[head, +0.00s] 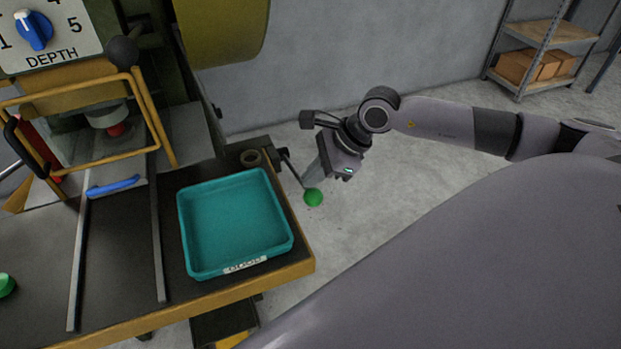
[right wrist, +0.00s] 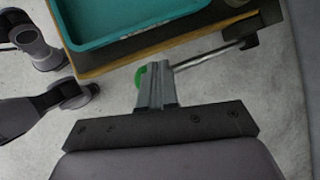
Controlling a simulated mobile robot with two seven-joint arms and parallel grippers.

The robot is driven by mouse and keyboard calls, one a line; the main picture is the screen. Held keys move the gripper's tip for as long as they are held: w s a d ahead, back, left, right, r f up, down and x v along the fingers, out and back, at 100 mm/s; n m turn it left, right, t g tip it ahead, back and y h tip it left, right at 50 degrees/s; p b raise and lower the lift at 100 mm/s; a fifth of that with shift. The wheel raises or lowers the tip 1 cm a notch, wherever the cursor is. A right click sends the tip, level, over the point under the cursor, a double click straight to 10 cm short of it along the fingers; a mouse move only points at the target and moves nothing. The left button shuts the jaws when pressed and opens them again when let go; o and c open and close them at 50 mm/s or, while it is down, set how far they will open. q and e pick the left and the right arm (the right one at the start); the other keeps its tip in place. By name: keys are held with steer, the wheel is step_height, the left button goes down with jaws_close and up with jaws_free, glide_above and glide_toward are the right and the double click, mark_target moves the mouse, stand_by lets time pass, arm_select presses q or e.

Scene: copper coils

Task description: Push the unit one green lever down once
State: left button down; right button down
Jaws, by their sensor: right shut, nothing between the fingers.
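The green lever has a round green knob (head: 313,197) on a thin metal rod, which comes from a dark pivot at the right edge of the machine table. In the head view the rod runs down and right from the pivot to the knob. My right gripper (head: 314,178) is shut and empty, with its fingers just above the knob in the picture. In the right wrist view the shut fingers (right wrist: 155,86) partly hide the knob (right wrist: 139,77). I cannot tell whether they touch it. My left gripper is not in view.
A teal tray (head: 187,232) sits on the dark table (head: 120,290), beside the lever. Another green knob (head: 6,285) shows at the left edge. A yellow guard frame (head: 150,115) stands at the press. The floor right of the table is clear; a shelf (head: 543,35) stands far back.

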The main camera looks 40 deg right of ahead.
steer(key=shift+s+a+f+b, duration=0.1)
steer(key=shift+s+f+b, duration=0.15)
steer(key=shift+f+b, duration=0.35)
steer(key=shift+s+f+b, duration=0.25)
steer(key=shift+f+b, duration=0.1)
steer(key=shift+f, duration=0.3)
stand_by(1.2)
steer(key=shift+r, duration=0.15)
steer(key=shift+w+d+r+p, duration=0.1)
steer(key=shift+w+r+p, duration=0.35)
steer(key=shift+r, duration=0.45)
steer(key=shift+w+d+r+p, duration=0.1)
steer(key=shift+w+r+p, duration=0.15)
steer(key=shift+r+p, duration=0.45)
steer(key=shift+w+d+r+p, duration=0.1)
steer(key=shift+w+r+p, duration=0.25)
steer(key=shift+r, duration=0.7)
steer(key=r, duration=0.1)
steer(key=w+r+p, duration=0.1)
steer(key=r, duration=0.1)
steer(key=r+p, duration=0.1)
steer(key=shift+w+d+r, duration=0.15)
steer(key=shift+w+r, duration=0.2)
